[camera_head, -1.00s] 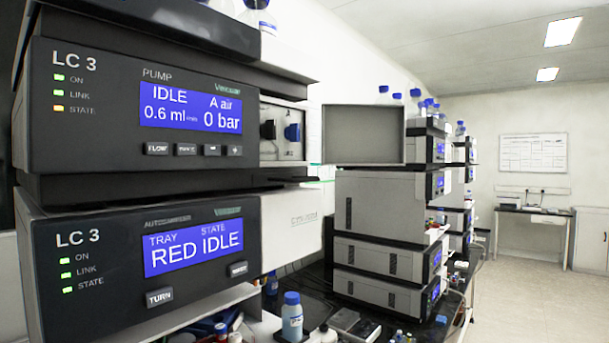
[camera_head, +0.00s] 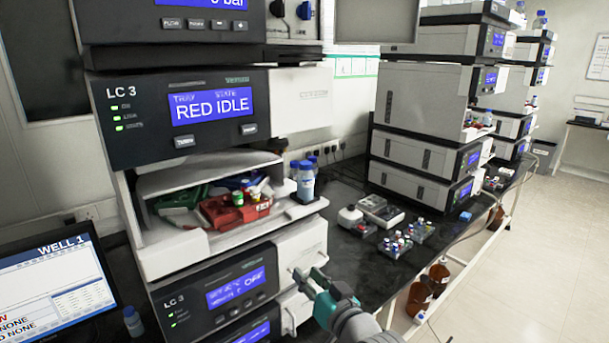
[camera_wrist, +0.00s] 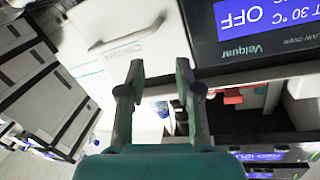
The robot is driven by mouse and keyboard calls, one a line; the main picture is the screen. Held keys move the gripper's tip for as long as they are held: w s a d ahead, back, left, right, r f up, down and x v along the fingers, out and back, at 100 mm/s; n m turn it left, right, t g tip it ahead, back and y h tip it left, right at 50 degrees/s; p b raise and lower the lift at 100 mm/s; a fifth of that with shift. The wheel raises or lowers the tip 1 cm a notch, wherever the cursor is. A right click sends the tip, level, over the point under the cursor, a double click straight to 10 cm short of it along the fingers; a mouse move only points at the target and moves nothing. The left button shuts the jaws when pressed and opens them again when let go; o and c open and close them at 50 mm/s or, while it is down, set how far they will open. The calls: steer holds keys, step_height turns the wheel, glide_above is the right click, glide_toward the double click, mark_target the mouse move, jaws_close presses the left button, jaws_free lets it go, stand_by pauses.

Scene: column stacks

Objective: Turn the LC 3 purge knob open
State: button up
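The LC 3 stack stands at left in the head view. At the top edge, its pump module's side panel carries a blue knob (camera_head: 305,10) and a dark knob (camera_head: 277,8); no label tells which is the purge knob. The pump display (camera_head: 205,3) is mostly cut off. My gripper (camera_head: 303,281) is low in the head view, in front of the lower LC 3 module, well below the knobs. In the wrist view my gripper (camera_wrist: 158,78) is open, with nothing between its fingers. The knobs do not show in the wrist view.
The autosampler (camera_head: 185,115) reads RED IDLE. Below it, an open shelf holds a red tray (camera_head: 235,212) and bottles (camera_head: 305,180). A module reading OFF (camera_head: 235,290) is near my gripper. Vial racks (camera_head: 395,243) lie on the dark bench. The floor at right is clear.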

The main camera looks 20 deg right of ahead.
steer(key=w+d+r+n+y, duration=0.1)
steer(key=r, duration=1.1)
steer(key=w+d+r+n+y, duration=0.1)
steer(key=r, duration=1.2)
steer(key=w+d+r+n+y, duration=0.1)
steer(key=r+n, duration=0.1)
steer(key=r, duration=1.1)
steer(key=shift+w+r, duration=0.25)
steer(key=shift+w, duration=0.1)
steer(key=n, duration=0.2)
glide_toward(283, 5)
steer(key=x, duration=0.8)
steer(key=shift+w, duration=0.4)
jaws_close()
